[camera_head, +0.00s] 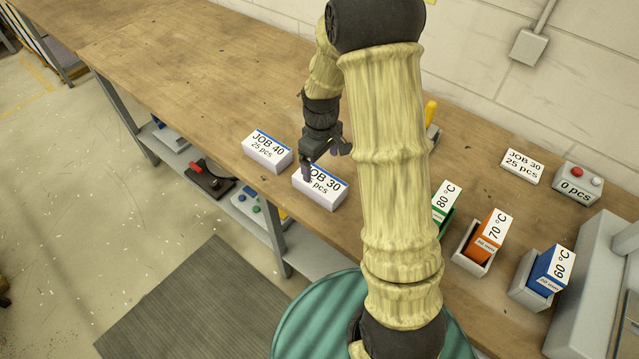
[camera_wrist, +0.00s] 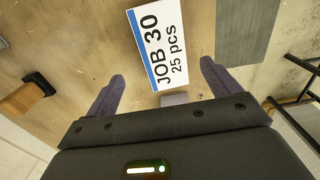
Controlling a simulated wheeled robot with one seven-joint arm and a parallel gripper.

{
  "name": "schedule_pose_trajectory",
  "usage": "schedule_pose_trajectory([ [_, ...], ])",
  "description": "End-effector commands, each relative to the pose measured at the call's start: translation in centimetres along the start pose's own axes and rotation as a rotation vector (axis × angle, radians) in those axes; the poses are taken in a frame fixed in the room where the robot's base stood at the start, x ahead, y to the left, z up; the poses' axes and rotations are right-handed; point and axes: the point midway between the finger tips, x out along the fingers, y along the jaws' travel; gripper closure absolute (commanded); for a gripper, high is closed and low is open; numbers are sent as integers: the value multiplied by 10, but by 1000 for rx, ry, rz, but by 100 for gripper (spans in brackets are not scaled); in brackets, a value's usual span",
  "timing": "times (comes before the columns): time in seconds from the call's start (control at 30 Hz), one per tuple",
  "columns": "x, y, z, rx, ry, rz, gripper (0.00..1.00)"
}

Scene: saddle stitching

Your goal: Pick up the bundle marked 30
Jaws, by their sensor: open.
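The bundle marked JOB 30, 25 pcs (camera_head: 327,194), is a white block with a blue edge stripe, lying near the table's front edge. It also shows in the wrist view (camera_wrist: 160,45), tilted, with its label readable. My gripper (camera_head: 325,162) is open and empty above the back left part of this bundle, hiding some of its label. In the wrist view my gripper's two purple-grey fingers (camera_wrist: 160,86) are spread wider than the bundle's near end. I cannot tell the exact height gap. A similar bundle marked JOB 40 (camera_head: 267,151) lies to the left.
Coloured blocks marked 80 °C (camera_head: 445,203), 70 °C (camera_head: 493,232) and 60 °C (camera_head: 552,268) stand right of my arm. The wooden table (camera_head: 190,70) is clear at left.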

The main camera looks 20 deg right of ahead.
Motion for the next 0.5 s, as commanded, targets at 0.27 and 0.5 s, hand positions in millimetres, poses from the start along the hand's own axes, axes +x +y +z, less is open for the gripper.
schedule_pose_trajectory([
  [0.27, 35, 0, 1, 1, -2, -1, 11],
  [0.5, 37, 0, 0, 0, 0, 0, 11],
])
